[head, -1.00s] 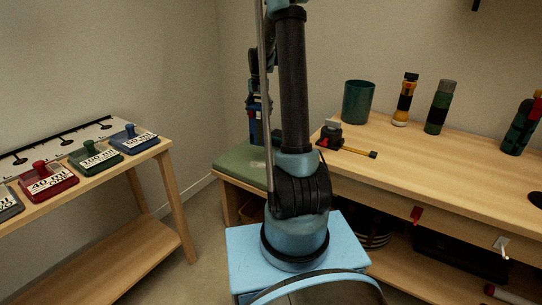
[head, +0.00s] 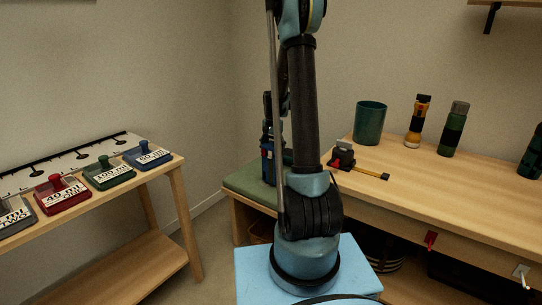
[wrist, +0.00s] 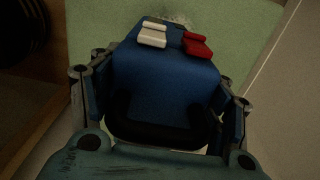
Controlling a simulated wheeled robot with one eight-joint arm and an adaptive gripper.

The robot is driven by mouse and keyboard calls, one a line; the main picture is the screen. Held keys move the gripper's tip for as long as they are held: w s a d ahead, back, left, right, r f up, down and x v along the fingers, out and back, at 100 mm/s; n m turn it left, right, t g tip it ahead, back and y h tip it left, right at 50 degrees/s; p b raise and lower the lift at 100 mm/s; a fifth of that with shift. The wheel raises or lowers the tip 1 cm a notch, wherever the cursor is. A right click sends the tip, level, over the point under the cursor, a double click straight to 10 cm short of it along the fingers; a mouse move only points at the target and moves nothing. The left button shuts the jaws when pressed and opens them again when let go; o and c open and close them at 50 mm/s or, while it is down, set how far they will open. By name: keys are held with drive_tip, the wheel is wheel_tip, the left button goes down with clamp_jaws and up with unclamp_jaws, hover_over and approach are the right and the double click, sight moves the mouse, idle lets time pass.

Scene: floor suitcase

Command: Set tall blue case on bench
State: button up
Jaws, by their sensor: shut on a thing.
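The tall blue case (wrist: 165,80) is in my gripper (wrist: 160,103), with a finger on each side of it in the wrist view. It has a white latch and a red latch at its far end. In the head view the case (head: 267,168) looks upright over the green-topped bench (head: 243,186), partly hidden by my arm. The green bench top (wrist: 95,22) also lies beyond the case in the wrist view. I cannot tell whether the case's base touches the bench.
A wooden workbench (head: 480,190) on the right carries a teal cup (head: 369,123), a tape measure (head: 343,155) and several bottle-like items. A wooden stand (head: 140,262) with labelled coloured blocks is at left. Floor shows between stand and bench.

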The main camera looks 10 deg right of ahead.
drive_tip(key=shift+f, duration=0.9)
drive_tip(key=o, duration=1.9)
